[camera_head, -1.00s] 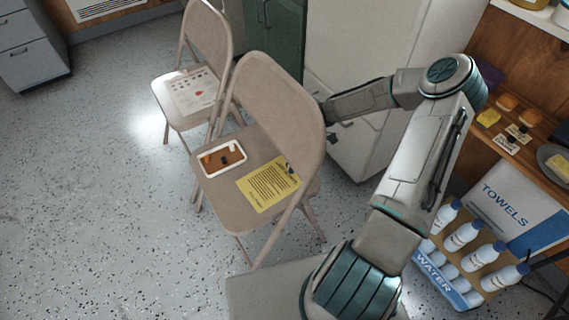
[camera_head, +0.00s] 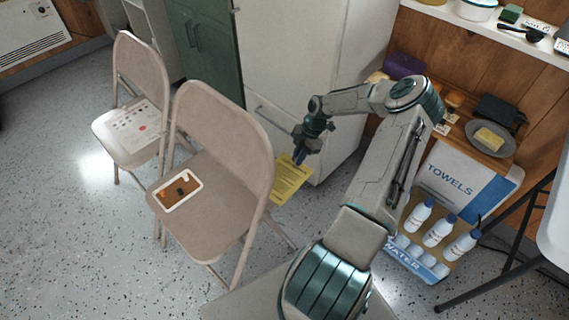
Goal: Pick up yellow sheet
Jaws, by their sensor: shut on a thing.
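The yellow sheet (camera_head: 290,182) hangs from my gripper (camera_head: 300,158), to the right of the near folding chair's backrest and in front of the white fridge. It carries dark printed lines. My gripper is shut on its upper edge. The sheet is clear of the chair seat, and its left edge is close to the chair's back frame. The fingertips are small and dark in this view.
A farther chair (camera_head: 104,131) bears a white printed sheet (camera_head: 143,122). The fridge (camera_head: 293,60) stands close behind my gripper. A towels box (camera_head: 487,172) and water bottles (camera_head: 438,230) are at right.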

